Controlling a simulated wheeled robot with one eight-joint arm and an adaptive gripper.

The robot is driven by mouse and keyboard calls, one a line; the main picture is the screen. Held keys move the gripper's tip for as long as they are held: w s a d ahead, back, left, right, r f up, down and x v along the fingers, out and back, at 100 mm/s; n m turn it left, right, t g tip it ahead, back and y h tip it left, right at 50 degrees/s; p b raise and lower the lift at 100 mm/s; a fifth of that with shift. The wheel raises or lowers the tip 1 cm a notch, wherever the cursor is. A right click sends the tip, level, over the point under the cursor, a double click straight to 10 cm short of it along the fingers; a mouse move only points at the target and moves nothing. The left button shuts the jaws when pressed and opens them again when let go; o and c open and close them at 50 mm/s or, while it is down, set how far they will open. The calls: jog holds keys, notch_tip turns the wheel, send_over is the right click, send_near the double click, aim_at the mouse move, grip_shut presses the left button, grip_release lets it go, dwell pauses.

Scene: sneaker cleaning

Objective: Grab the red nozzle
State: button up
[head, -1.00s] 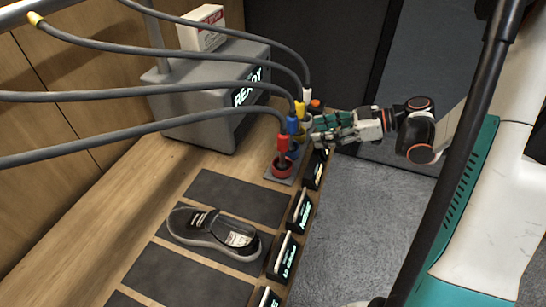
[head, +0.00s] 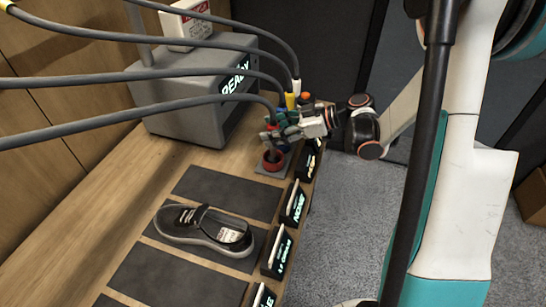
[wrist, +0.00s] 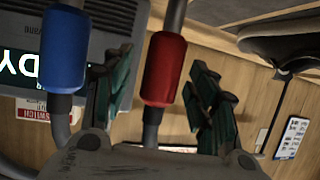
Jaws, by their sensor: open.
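The red nozzle (wrist: 164,70) hangs on its grey hose in the wrist view, between the two green fingers of my gripper (wrist: 158,92). The fingers are open, one on each side of it, with gaps showing. In the head view my gripper (head: 277,130) is at the nozzle rack and mostly covers the red nozzle, above the red ring holder (head: 273,161). The blue nozzle (wrist: 65,50) is to the left in the wrist view, outside the left finger.
The yellow nozzle (head: 290,101) and white nozzle (head: 296,86) stand behind. Grey hoses cross from the left. A grey machine (head: 190,115) reads READY. A dark sneaker (head: 203,230) lies on a mat. Small signs (head: 293,204) line the bench edge.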

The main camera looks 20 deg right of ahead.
grip_shut()
jog(key=shift+r, duration=0.15)
